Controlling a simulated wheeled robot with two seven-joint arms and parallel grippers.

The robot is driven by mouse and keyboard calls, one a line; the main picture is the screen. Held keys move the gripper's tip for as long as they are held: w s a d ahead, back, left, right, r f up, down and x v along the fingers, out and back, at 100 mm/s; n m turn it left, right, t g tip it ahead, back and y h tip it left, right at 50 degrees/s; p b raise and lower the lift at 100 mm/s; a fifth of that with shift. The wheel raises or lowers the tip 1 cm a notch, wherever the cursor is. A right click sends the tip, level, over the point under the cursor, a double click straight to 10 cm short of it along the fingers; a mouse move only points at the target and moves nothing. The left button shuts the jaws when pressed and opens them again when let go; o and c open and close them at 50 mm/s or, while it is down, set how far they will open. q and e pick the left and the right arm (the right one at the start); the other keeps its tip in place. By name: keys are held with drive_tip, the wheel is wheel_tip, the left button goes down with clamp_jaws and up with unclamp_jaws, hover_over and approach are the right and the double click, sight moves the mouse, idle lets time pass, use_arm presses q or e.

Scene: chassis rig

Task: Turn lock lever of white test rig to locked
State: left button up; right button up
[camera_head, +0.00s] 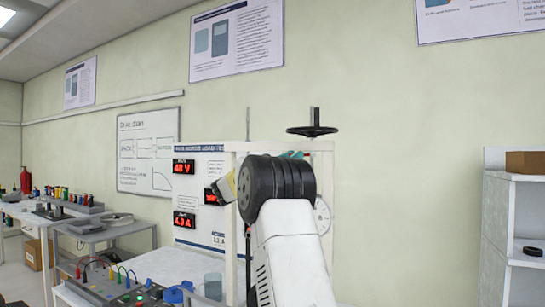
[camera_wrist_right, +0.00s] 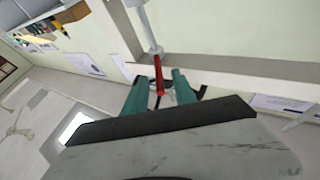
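The white test rig (camera_head: 327,165) is an upright white frame on the bench, largely hidden behind my right arm in the head view. In the right wrist view, a red lever (camera_wrist_right: 158,72) hangs from a pale grey rod by the rig's frame (camera_wrist_right: 220,64). My right gripper (camera_wrist_right: 161,82) has teal fingers set apart, one on each side of the red lever. The lever's end reaches between them, and I cannot tell whether either finger touches it. In the head view only a bit of teal shows above the black wrist joint. My left gripper is not in view.
A black handwheel (camera_head: 312,130) tops the rig. A panel with red displays (camera_head: 184,167) stands to its left. A power unit with coloured leads (camera_head: 108,285) and a grey cup (camera_head: 213,286) are on the bench. A white shelf (camera_head: 496,230) stands at right.

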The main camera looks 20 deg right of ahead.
drive_tip(key=shift+w+d+r, duration=0.15)
drive_tip(key=shift+d+r, duration=0.15)
drive_tip(key=shift+d, duration=0.35)
clamp_jaws()
idle(1.0)
